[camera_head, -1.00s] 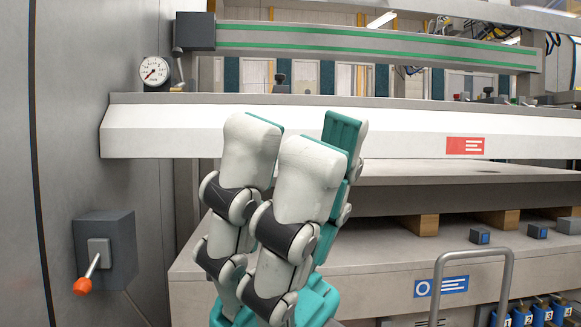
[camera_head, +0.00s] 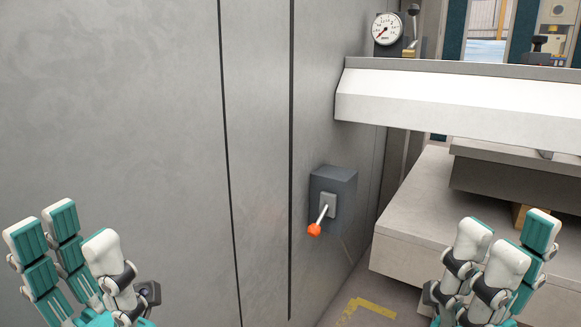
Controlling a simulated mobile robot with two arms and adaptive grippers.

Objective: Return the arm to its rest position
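My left gripper (camera_head: 70,236) is at the lower left in front of the plain grey wall. Its teal-padded fingers are spread, open and empty. My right gripper (camera_head: 514,240) is at the lower right, in front of the machine's lower bed. Its fingers stand apart, open, with nothing visible between them; the near fingers hide part of the gap. Both grippers point upward and appear apart from the machine. The lever (camera_head: 320,214) with an orange knob sticks out of a dark grey box (camera_head: 334,183) on the wall, tilted down. Neither gripper appears to touch it.
The machine's white beam (camera_head: 455,100) runs across the upper right above the grey bed (camera_head: 415,215). A round gauge (camera_head: 387,29) is above the beam's left end. The grey wall panel (camera_head: 120,110) fills the left. Yellow tape (camera_head: 368,306) marks the floor.

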